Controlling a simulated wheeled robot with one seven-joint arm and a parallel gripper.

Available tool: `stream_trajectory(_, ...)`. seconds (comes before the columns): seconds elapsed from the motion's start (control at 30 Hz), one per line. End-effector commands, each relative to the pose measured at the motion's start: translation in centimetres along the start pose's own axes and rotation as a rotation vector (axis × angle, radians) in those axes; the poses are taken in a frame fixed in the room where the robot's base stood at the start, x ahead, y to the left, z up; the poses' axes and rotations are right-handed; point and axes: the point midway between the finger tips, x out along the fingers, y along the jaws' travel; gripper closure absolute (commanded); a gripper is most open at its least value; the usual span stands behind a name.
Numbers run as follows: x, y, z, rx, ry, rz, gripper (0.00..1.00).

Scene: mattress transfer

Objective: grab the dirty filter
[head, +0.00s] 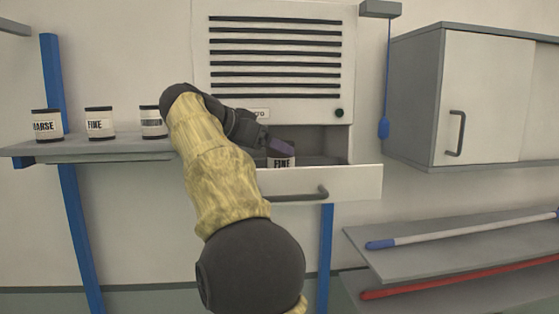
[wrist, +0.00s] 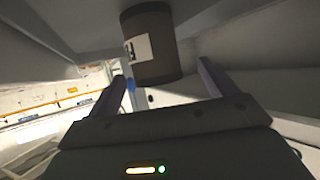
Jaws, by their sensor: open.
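A cylindrical filter (head: 281,162) labelled FINE stands in the open drawer (head: 350,183) under the vent unit. In the wrist view the filter (wrist: 152,48) is a dark brown-grey cylinder with a pale label, just beyond the fingertips. My gripper (head: 280,147) reaches into the drawer from the left and hides the filter's upper part. In the wrist view my gripper (wrist: 162,72) is open, one finger to each side of the filter's near end. I cannot tell whether a finger touches it.
A grey shelf (head: 100,150) at left holds three pale canisters, labelled FINE (head: 99,124), partly readable ARSE (head: 46,125), and one partly hidden by my arm. The louvred vent unit (head: 275,55) stands right above the drawer. A wall cabinet (head: 480,95) and lower shelves with poles are at right.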

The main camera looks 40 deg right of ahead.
Motion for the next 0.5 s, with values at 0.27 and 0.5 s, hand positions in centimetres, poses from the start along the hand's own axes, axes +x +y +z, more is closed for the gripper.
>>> stream_trajectory(0.27,2.7,0.5,-0.1,-0.001,-0.001,0.005,0.16)
stream_trajectory(0.5,4.0,0.4,0.3,0.001,0.0,-0.001,0.16)
